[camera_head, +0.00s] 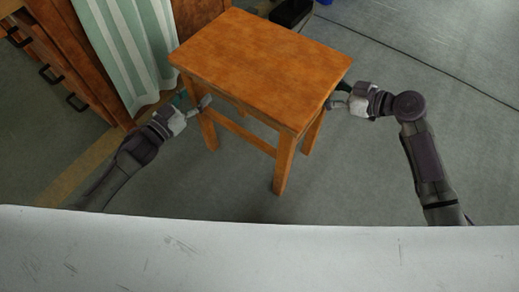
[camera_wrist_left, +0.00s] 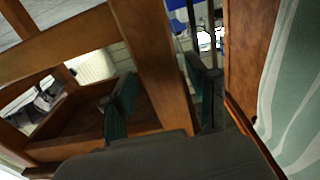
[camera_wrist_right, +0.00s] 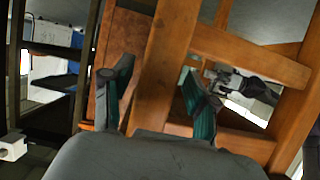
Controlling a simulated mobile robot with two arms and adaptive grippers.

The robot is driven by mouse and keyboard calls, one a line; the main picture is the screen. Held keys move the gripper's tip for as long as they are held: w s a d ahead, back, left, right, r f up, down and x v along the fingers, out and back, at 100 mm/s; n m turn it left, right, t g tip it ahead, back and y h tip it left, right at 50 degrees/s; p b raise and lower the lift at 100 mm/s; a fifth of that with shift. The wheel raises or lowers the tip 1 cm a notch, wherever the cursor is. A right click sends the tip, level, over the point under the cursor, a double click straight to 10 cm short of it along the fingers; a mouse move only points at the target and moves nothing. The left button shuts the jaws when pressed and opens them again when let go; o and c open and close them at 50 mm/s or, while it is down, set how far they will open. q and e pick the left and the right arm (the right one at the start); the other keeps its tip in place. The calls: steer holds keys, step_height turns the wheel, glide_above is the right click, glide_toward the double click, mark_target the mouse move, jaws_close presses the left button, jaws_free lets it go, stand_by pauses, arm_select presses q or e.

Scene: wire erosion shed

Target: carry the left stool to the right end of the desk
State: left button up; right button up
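The stool (camera_head: 265,60), orange-brown wood with a rectangular seat, is upright between my two arms in the head view. My left gripper (camera_head: 203,104) is at its left side, under the seat edge. In the left wrist view a stool leg (camera_wrist_left: 160,75) runs between the fingers, which sit close against its two sides. My right gripper (camera_head: 338,102) is at its right side. In the right wrist view another leg (camera_wrist_right: 165,65) fills the space between the fingers. I cannot tell whether the stool's feet touch the floor. The desk is not clearly identifiable.
A wooden drawer cabinet (camera_head: 62,65) with black handles stands at the left, beside a pale green striped curtain (camera_head: 125,45). A black object (camera_head: 292,13) lies behind the stool. The grey floor (camera_head: 440,60) at the right is open.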

arm_select(q)
steer(key=shift+a, duration=0.1)
arm_select(e)
steer(key=shift+d, duration=0.1)
arm_select(q)
steer(key=shift+s+a, duration=0.15)
steer(key=shift+s, duration=0.1)
arm_select(e)
steer(key=shift+d, duration=0.15)
arm_select(q)
steer(key=v, duration=1.1)
arm_select(e)
steer(key=v, duration=1.1)
steer(key=shift+s+d+r, duration=0.2)
steer(key=shift+d, duration=0.05)
arm_select(q)
steer(key=shift+s+f, duration=0.1)
steer(key=shift+s, duration=0.1)
